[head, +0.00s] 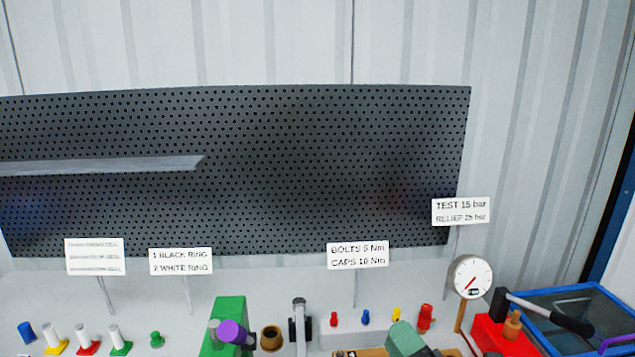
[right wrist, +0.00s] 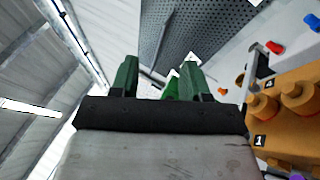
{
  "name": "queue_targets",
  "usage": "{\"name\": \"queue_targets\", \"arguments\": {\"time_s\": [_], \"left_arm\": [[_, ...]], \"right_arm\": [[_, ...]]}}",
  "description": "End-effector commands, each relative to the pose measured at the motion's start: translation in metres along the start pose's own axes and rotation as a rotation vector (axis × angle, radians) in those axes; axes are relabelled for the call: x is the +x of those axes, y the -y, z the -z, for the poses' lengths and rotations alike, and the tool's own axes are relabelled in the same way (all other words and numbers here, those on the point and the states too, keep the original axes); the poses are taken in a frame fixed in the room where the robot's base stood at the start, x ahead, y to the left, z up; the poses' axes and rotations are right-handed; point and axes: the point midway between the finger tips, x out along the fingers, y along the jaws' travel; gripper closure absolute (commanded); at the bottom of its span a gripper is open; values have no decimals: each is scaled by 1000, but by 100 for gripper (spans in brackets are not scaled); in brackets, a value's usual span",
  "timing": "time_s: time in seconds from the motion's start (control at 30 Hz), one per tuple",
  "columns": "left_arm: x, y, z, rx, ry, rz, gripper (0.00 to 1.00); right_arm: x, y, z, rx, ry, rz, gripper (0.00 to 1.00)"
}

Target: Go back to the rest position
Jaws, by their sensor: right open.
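My right gripper (right wrist: 158,80) shows in the right wrist view with its two green fingers apart. In the head view a grey-green rounded part (head: 405,340) at the bottom edge seems to be part of my right gripper, mostly cut off by the frame. It appears above or in front of the orange-brown pump block, which also shows at the right of the wrist view (right wrist: 285,130) with a "1" label. My left gripper is not in view.
A perforated panel (head: 300,130) with a shelf (head: 100,166) stands behind the bench. Along the bench are sign cards (head: 358,255), a green block (head: 228,318), a pressure gauge (head: 470,278), a red box (head: 490,335) and a blue-rimmed bin (head: 580,292). Several small coloured parts stand at left.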

Motion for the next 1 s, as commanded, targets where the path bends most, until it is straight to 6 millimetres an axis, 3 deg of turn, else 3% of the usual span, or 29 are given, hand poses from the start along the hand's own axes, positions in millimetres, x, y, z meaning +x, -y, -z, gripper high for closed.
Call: {"name": "queue_targets", "arguments": {"time_s": [0.1, 0.2, 0.33, 0.5, 0.87, 1.0], "left_arm": [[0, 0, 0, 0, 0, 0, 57], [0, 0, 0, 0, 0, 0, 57], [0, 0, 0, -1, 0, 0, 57], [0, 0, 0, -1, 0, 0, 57], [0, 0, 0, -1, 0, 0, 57], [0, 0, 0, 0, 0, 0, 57]], "right_arm": [[-41, 31, -22, 381, 309, 191, 54], [-88, 64, -27, 683, 566, 375, 54], [-153, 95, -11, 989, 849, 607, 54], [-217, 109, 19, 1228, 1100, 840, 54], [-313, 94, 83, 1494, 1465, 1244, 54], [-314, 136, 88, 1478, 1461, 1248, 54]]}}
